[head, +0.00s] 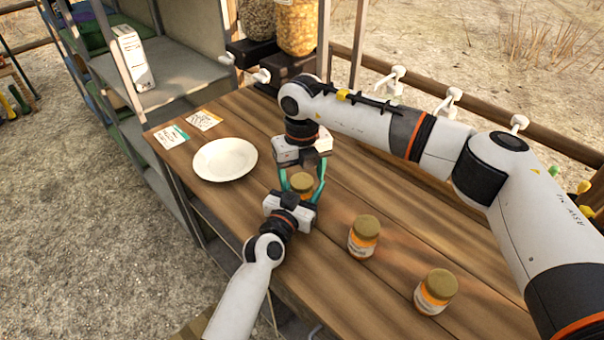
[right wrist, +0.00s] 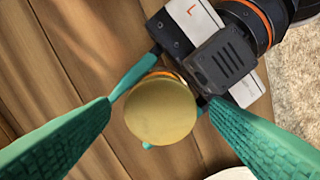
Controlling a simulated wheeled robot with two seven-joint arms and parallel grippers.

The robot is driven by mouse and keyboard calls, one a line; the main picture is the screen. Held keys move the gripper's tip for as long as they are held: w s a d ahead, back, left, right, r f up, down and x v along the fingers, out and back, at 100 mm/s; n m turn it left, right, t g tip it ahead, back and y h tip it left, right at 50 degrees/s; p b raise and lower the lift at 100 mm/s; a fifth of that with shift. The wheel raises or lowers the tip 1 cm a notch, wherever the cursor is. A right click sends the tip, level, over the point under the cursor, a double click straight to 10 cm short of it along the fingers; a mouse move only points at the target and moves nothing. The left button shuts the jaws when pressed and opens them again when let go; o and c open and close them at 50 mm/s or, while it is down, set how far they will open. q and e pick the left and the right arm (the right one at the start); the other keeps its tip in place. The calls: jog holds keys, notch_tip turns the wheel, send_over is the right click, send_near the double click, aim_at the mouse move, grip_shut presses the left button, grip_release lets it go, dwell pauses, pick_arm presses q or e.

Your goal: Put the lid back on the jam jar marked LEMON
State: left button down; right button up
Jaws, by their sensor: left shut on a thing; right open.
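A jam jar (head: 301,184) with a gold lid (right wrist: 161,111) on its top stands between my two grippers over the wooden table. Its label is mostly hidden and I cannot read it. My left gripper (head: 297,196), marked L in the right wrist view, is shut on the jar from the near side. My right gripper (head: 302,170) is open above, its teal fingers apart on either side of the lid. I cannot tell how tightly the lid sits. Two more jars, a middle one (head: 363,238) and a right one (head: 435,292), stand with gold lids; their labels are unreadable.
A white plate (head: 225,159) lies left of the grippers, with two cards (head: 171,136) (head: 204,120) behind it. Food dispensers (head: 297,30) stand at the back edge. A grey shelf unit (head: 165,75) is at left. The table's right part is fairly clear around the jars.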

notch_tip(320, 180, up, 12)
dwell(0.5)
pick_arm(q)
jog(key=c, duration=0.5)
grip_release()
jog(key=shift+s, duration=0.1)
jog(key=v, duration=1.2)
jog(key=shift+a, duration=0.1)
pick_arm(e)
jog(key=shift+f, duration=0.15)
